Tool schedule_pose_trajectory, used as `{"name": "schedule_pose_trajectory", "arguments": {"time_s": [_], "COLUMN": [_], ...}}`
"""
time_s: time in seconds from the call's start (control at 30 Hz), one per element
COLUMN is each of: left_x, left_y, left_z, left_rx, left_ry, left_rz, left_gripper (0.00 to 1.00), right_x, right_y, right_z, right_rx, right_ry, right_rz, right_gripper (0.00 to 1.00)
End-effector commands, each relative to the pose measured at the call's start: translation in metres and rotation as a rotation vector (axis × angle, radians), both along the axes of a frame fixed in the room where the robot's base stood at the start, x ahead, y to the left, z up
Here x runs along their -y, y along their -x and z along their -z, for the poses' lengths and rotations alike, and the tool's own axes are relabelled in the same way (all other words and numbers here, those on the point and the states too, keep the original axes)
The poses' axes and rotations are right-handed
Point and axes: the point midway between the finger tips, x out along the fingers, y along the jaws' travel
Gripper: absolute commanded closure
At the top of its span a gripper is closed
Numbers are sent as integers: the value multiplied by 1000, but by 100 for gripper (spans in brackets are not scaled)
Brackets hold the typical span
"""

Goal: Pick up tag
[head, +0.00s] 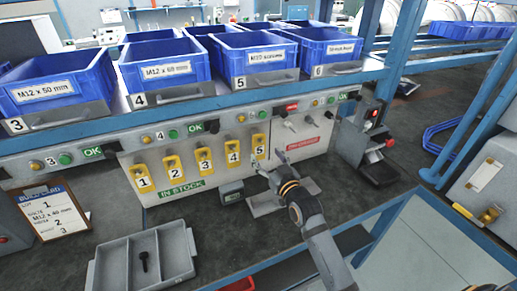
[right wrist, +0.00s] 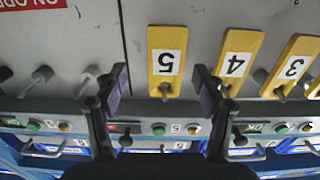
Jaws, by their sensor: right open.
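Several yellow tags numbered 1 to 5 hang in a row on the grey panel above a green IN STOCK label (head: 180,189). Tag 5 (head: 258,142) is at the right end of the row, with tag 4 (head: 233,150) beside it. My right gripper (head: 269,161) is open in front of the panel, close to tag 5. In the right wrist view, which is upside down, tag 5 (right wrist: 166,62) shows between the two open fingers (right wrist: 162,88), and tag 4 (right wrist: 237,60) is just right of them. Whether a finger touches tag 5 cannot be told. My left gripper is not in view.
Blue bins (head: 258,60) line the shelf above. A grey tray (head: 112,268) holding a dark bolt (head: 143,260) and a build card (head: 52,212) are at left. A small dark box (head: 231,193) sits below the tags.

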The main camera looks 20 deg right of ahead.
Motion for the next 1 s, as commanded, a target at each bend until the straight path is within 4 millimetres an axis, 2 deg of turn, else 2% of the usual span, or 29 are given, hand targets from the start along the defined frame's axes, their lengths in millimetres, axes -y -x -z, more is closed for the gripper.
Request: {"name": "schedule_pose_trajectory", "arguments": {"time_s": [0.13,0.33,0.6,1.0], "left_x": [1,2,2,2], "left_y": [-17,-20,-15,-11], "left_z": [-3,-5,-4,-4], "left_rx": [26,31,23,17], "left_ry": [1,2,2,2], "left_rz": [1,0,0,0], "left_gripper": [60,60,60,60], "right_x": [-6,-11,-12,-12], "right_y": [-17,-47,-50,-50], "right_z": [-2,-1,0,0], "right_rx": [1,1,-1,-1], "right_ry": [-6,-2,-1,-1], "right_rz": [0,1,1,1], "right_gripper": [30,30,30,85]}}
